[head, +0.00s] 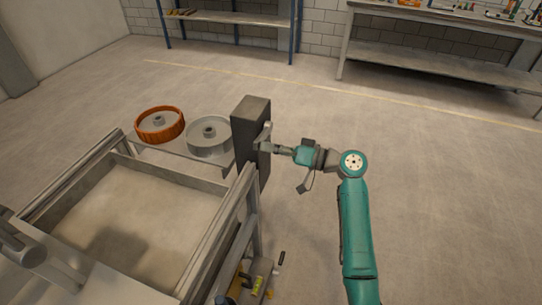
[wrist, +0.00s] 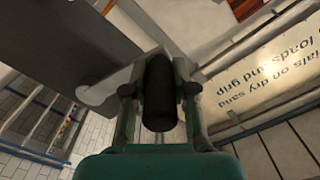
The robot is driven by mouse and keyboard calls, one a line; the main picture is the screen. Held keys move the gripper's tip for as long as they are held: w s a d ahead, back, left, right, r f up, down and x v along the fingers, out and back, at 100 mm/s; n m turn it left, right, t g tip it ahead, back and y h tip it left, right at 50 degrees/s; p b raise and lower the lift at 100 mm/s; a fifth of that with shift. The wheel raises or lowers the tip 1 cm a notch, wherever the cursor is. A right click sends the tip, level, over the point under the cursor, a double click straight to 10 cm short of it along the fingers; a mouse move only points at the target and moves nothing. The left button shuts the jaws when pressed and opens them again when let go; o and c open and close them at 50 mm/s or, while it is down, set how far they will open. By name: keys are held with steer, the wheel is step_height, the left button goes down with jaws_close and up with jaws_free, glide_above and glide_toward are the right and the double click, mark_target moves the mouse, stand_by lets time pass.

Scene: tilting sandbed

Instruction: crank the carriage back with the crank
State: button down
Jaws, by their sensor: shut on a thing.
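My gripper (head: 274,148) is at the right side of the sandbed, against a dark upright box (head: 250,125). In the wrist view my gripper (wrist: 158,98) has one finger on each side of the crank's black round handle (wrist: 159,78) and is shut on it. The crank's light grey arm (wrist: 104,90) runs from the handle toward the dark box. In the head view the crank is mostly hidden by my gripper. A grey part (head: 22,245) with a cylinder lies across the sandbed's near left end; I cannot tell whether it is the carriage.
The sand tray (head: 205,255) has raised metal rails. An orange ribbed wheel (head: 160,122) and a grey wheel (head: 209,132) lie on a shelf behind it. Small items sit low at its right side. Open floor (head: 440,180) lies to the right; a workbench (head: 440,62) stands behind.

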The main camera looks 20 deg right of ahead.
step_height(320, 180, up, 6)
steer(key=w+d+m, duration=0.1)
steer(key=w+m, duration=0.1)
steer(key=m, duration=0.2)
steer(key=shift+w+d+f, duration=0.15)
steer(key=shift+d+f, duration=0.1)
steer(key=shift+d, duration=0.05)
steer(key=c, duration=0.9)
jaws_free()
steer(key=shift+d+f, duration=0.1)
steer(key=shift+d, duration=0.05)
steer(key=v, duration=1.1)
steer(key=shift+s+d, duration=0.25)
steer(key=shift+d, duration=0.05)
